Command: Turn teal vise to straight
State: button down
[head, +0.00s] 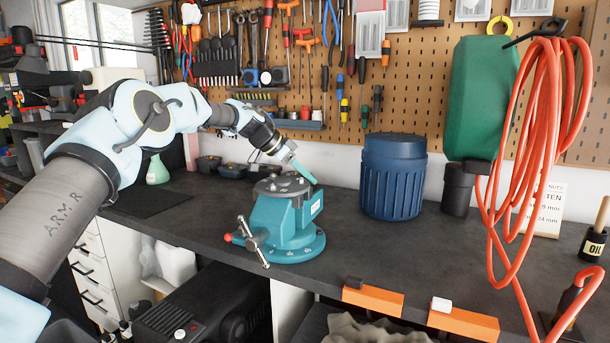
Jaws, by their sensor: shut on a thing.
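The teal vise (275,219) stands upright on its round base on the dark bench, near the front edge. Its screw end and metal handle bar (255,241) face the front left of the picture, and a red knob shows at one handle end. A teal bar (304,172) slants up behind the grey top of the vise, and I take it as part of the vise. My gripper (290,161) reaches in from the left, above and behind the vise, and is shut at the upper end of this bar. The exact finger contact is small and partly hidden.
A blue ribbed drum (393,178) stands right of the vise. A black cup (457,189) and hanging orange hose (505,215) are further right. Orange blocks (373,298) sit along the front edge. Small dark bins (232,171) lie behind my arm. A tool pegboard (420,95) closes the back.

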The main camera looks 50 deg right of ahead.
jog(key=shift+s, duration=0.15)
jog(key=c, duration=0.5)
grip_release()
jog(key=b+v, duration=0.3)
jog(key=v, duration=0.8)
